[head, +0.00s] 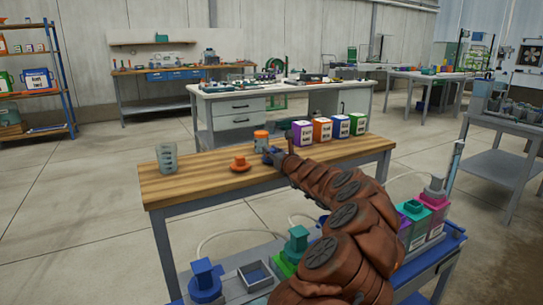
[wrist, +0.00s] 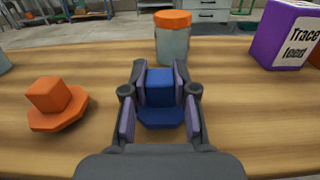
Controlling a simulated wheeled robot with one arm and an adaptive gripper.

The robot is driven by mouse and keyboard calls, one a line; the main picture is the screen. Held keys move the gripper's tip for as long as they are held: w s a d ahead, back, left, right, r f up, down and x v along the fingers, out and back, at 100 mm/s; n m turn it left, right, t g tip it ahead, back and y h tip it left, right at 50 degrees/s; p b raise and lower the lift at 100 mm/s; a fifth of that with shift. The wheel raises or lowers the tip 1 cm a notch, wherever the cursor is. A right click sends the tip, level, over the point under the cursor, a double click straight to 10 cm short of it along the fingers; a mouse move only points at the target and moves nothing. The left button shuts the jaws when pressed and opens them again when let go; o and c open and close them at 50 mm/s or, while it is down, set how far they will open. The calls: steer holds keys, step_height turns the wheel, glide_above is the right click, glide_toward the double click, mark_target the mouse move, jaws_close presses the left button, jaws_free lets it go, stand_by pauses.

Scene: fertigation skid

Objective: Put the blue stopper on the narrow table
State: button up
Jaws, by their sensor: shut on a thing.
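The blue stopper (wrist: 160,88) has a square block on a wider flat base, seen in the wrist view. My gripper (wrist: 160,85) is shut on its block, one finger on each side. The stopper is low over the wooden top of the narrow table (head: 200,189), and I cannot tell whether its base touches the wood. In the head view my gripper (head: 277,156) is over the far middle of the table, and the stopper (head: 268,157) is partly hidden by it.
An orange stopper (wrist: 54,104) lies on the table to the left. A jar with an orange lid (wrist: 172,40) stands just beyond my gripper. A purple box (wrist: 284,36) stands at right among several coloured boxes. A ribbed clear container (head: 167,158) stands at the table's left.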

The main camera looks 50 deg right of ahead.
steer(key=shift+f, duration=0.1)
steer(key=o, duration=0.9)
steer(key=shift+s, duration=0.55)
steer(key=shift+v, duration=5.45)
steer(key=shift+a, duration=0.15)
